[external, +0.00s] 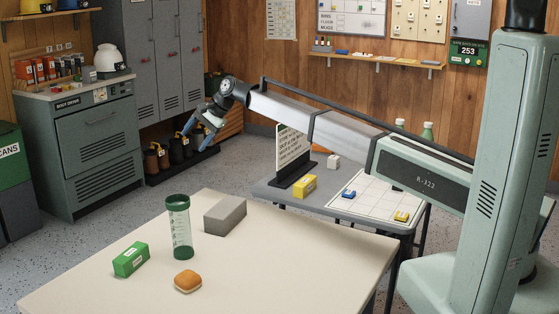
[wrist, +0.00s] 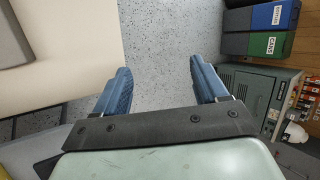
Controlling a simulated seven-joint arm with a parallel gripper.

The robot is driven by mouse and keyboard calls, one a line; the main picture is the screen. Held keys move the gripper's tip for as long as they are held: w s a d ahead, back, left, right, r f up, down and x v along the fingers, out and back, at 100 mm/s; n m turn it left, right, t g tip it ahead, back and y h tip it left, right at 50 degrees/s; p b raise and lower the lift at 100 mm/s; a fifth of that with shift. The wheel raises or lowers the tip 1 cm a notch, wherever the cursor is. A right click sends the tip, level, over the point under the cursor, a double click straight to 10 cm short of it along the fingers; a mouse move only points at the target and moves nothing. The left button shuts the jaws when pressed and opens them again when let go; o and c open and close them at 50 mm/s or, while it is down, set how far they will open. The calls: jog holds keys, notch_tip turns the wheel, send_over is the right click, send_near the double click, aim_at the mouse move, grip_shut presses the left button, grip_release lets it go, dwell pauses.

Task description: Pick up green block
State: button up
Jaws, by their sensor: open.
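The green block (external: 131,260) is a small box with a pale label, lying on the cream table (external: 310,262) near its left side. My gripper (external: 202,131) is open and empty, high up beyond the far edge of the table. In the wrist view, its two blue fingers (wrist: 162,90) stand wide apart over bare speckled floor. The green block does not show in the wrist view.
A green transparent cup (external: 180,230) stands right of the block. A bread bun (external: 187,281) lies in front and a grey block (external: 225,215) lies behind. A grey side table (external: 262,188) holds a sign and several small blocks.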

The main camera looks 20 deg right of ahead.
jog(key=s+a+f+g+h, duration=0.2)
jog(key=s+a+f, duration=0.1)
jog(key=s+a, duration=1.35)
jog(key=m+h, duration=0.1)
jog(key=h, duration=0.4)
send_over(130, 252)
jog(key=f, duration=1)
jog(key=shift+s+f, duration=0.1)
jog(key=shift+s, duration=0.25)
jog(key=shift+w+f, duration=0.15)
jog(key=shift+f, duration=1.15)
jog(key=shift+w+f, duration=0.15)
jog(key=shift+f, duration=1.15)
jog(key=shift+c, duration=0.4)
jog(key=c, duration=1)
jog(key=shift+r, duration=0.15)
jog(key=shift+c, duration=0.2)
